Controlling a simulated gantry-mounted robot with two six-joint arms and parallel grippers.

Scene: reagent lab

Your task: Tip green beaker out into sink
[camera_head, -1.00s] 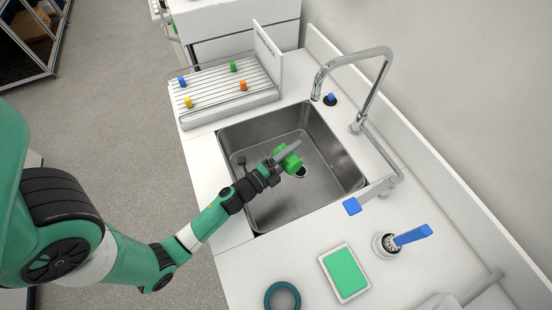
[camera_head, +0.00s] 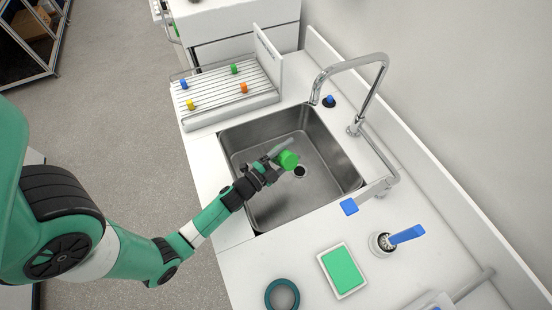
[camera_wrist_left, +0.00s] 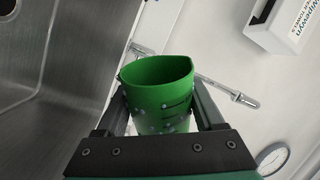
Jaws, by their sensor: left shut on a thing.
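The green beaker (camera_head: 288,160) is over the steel sink (camera_head: 322,185), above the drain area. My left gripper (camera_head: 274,162) is shut on it. In the head view the beaker looks like a short round green shape lying tilted, and I cannot tell there which way its mouth faces. In the left wrist view the beaker (camera_wrist_left: 160,105) sits between both fingers, with its open rim showing and pale droplets or specks on its side. Its contents are hidden. The sink wall (camera_wrist_left: 25,45) shows at left there. My right gripper is out of view.
A chrome faucet (camera_head: 372,95) arches behind the sink. A ribbed rack (camera_head: 215,92) with coloured pieces stands at the back left.

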